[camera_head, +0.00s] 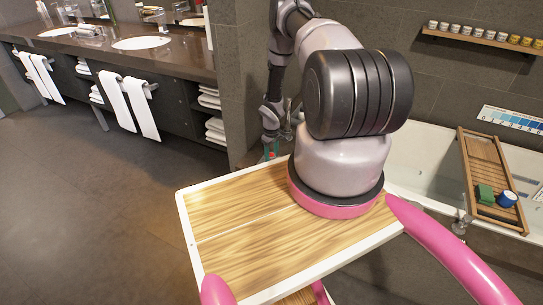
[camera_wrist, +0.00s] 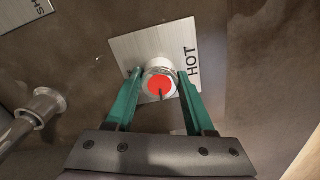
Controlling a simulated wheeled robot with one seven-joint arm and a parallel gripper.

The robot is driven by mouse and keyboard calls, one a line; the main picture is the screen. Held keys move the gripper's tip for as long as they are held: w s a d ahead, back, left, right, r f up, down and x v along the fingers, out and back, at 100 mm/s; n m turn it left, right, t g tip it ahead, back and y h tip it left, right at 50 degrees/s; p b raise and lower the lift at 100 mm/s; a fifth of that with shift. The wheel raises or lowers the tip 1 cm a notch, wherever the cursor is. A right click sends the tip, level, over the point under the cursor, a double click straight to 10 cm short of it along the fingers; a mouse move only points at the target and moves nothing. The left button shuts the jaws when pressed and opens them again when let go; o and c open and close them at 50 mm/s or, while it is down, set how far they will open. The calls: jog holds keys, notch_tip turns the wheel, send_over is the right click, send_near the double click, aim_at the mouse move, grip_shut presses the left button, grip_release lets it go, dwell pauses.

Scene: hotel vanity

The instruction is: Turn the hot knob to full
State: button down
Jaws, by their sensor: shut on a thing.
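The hot knob (camera_wrist: 160,82) is round with a silver rim and a red face, set on a brushed metal plate (camera_wrist: 134,45) marked "HOT". A short dark mark on its red face points down in the wrist view. My gripper (camera_wrist: 161,76) has its two green fingers on either side of the knob, shut on it. In the camera_head view my gripper (camera_head: 271,150) shows only as a small green part beside the wall's end.
A metal spout or pipe fitting (camera_wrist: 40,106) stands left of the knob. A second metal plate (camera_wrist: 20,10) is at the upper left. The bathtub (camera_head: 420,160) with a wooden caddy (camera_head: 480,155) is at right. The vanity counter (camera_head: 180,60) is at left, with open floor before it.

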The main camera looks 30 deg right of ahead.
aim_at(272, 155)
jog(key=shift+n, duration=0.9)
jog(key=shift+c, duration=1.3)
grip_release()
notch_tip(272, 155, up, 11)
jog(key=shift+f, duration=0.15)
